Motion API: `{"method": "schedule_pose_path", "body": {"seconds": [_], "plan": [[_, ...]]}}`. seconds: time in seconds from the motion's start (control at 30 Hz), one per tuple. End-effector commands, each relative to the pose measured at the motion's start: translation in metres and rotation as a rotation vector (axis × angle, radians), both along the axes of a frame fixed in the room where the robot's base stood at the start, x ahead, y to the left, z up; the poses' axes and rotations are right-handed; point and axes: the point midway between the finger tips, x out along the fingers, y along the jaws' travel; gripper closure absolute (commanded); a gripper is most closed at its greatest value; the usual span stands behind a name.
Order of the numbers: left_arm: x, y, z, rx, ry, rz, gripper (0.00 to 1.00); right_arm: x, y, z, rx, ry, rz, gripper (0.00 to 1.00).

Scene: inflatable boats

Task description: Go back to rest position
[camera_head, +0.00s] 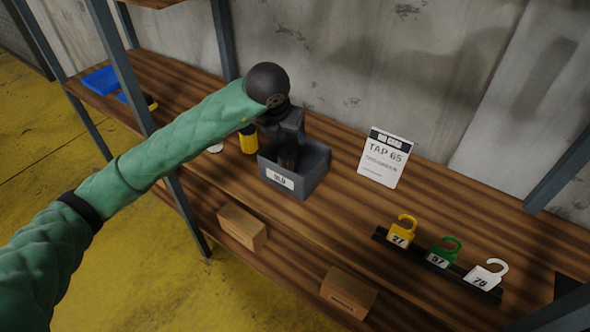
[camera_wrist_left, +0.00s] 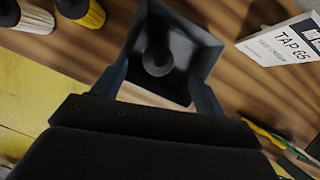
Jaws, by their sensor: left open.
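My left arm comes in from the left in the head view, in a green quilted sleeve. My left gripper (camera_head: 287,155) points down over a grey open bin (camera_head: 311,174) with a white label that seems to read OLD. In the left wrist view the fingers of my left gripper (camera_wrist_left: 158,85) are spread apart. The grey bin (camera_wrist_left: 207,45) lies beyond them, with a dark round thing (camera_wrist_left: 157,58) inside it. From the head view I cannot tell whether the fingertips are inside the bin. My right gripper is not in view.
A wooden shelf (camera_head: 330,225) with metal posts holds everything. A white TAP 65 card (camera_head: 386,158) stands right of the bin. A black rack (camera_head: 436,262) holds yellow, green and white numbered tags. A yellow-and-black object (camera_head: 248,142) stands left of the bin. Cardboard boxes (camera_head: 242,226) sit below.

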Motion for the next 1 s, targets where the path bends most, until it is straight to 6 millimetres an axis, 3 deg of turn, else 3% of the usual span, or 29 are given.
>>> {"method": "schedule_pose_path", "body": {"seconds": [0.3,0.77,0.87,1.0], "plan": [[-0.007,0.003,0.019,0.0,-0.001,0.0,0.27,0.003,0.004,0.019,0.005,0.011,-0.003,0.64],[-0.009,0.001,0.018,-0.01,0.004,-0.008,0.27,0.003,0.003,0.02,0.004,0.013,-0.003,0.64],[-0.018,-0.012,0.012,-0.07,0.028,-0.05,0.27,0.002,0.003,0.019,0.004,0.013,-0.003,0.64],[-0.048,-0.052,0.003,-0.277,0.098,-0.169,0.27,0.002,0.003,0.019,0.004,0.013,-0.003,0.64]]}}
